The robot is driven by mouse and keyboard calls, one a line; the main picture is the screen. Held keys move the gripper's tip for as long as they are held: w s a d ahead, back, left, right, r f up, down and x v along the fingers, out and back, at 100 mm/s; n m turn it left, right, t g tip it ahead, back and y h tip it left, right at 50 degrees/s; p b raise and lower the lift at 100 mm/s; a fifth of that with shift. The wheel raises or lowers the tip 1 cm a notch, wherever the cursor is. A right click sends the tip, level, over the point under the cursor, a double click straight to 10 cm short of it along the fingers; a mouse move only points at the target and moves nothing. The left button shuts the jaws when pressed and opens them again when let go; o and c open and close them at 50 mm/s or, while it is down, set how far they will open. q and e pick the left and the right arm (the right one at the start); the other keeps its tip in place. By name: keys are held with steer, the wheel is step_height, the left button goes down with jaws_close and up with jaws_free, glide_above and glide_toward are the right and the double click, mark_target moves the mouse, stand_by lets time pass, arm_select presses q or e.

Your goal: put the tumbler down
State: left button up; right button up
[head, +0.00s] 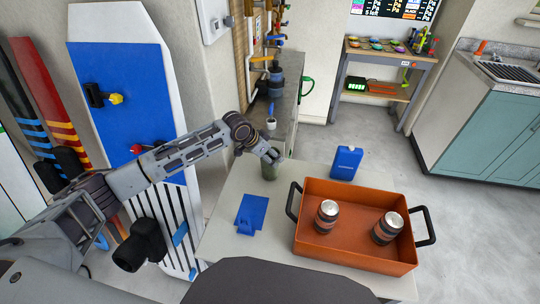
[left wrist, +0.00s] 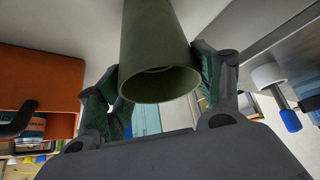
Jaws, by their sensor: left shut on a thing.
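The tumbler (head: 269,170) is a dark green cylinder at the back left corner of the white table (head: 222,236). My left gripper (head: 271,157) is shut on it from above and partly hides it in the head view. In the left wrist view the tumbler (left wrist: 158,35) sits between both fingers of the gripper (left wrist: 160,75), with its round open rim toward the camera. I cannot tell whether its base touches the tabletop. My right gripper is not in view.
An orange tray (head: 345,191) with two cans (head: 326,216) (head: 387,228) fills the table's right side. A blue bottle-like container (head: 346,162) stands behind it. A flat blue item (head: 252,213) lies left of the tray. Bare tabletop shows around the blue item.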

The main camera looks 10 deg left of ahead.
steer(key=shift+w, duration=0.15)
arm_select(q)
steer(key=shift+f, duration=0.1)
steer(key=o, duration=1.2)
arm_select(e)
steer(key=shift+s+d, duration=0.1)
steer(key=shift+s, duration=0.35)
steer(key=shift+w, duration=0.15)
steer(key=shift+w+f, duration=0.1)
